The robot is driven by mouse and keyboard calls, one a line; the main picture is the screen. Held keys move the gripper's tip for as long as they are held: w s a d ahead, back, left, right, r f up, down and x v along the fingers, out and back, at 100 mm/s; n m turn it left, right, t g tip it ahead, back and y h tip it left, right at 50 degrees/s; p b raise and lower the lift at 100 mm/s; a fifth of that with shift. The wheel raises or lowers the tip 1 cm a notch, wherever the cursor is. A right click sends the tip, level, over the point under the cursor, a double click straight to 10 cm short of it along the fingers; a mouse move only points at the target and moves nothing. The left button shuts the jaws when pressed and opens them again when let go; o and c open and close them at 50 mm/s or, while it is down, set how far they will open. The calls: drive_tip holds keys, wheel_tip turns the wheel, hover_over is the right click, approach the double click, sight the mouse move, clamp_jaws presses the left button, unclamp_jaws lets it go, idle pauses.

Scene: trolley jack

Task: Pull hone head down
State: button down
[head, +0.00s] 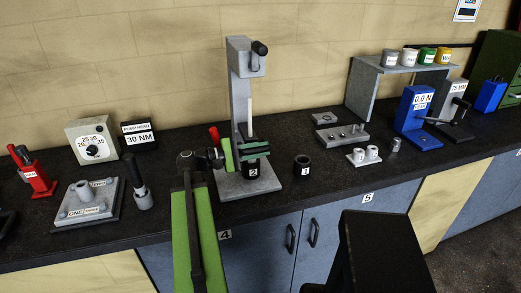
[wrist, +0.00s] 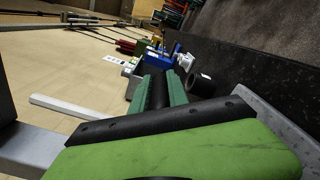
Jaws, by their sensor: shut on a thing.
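The hone stand (head: 240,90) is a tall grey column on a grey base plate. A white rod (head: 249,112) hangs down in front of it; in the wrist view a white bar (wrist: 75,106) lies at the left. My gripper (head: 243,150) is low in front of the column, at the rod's lower end. In the wrist view its green fingers (wrist: 158,88) are closed around a dark, rounded piece (wrist: 157,95), which seems to be the hone head. A black cylinder labelled 2 (head: 252,171) stands just below the gripper. The fingers and arm partly hide the head's lower part.
A black cylinder labelled 3 (head: 302,166) stands just right of the stand. A grey lever fixture (head: 143,198) is further left; a blue gauge block (head: 417,117) stands right.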

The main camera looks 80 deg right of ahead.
wheel_tip(320, 180, down, 4)
drive_tip(key=b, duration=0.3)
drive_tip(key=shift+a+r, duration=0.1)
drive_tip(key=shift+r, duration=0.15)
drive_tip(key=c, duration=1.3)
unclamp_jaws()
drive_tip(key=shift+w, duration=0.1)
drive_tip(key=v, duration=1.2)
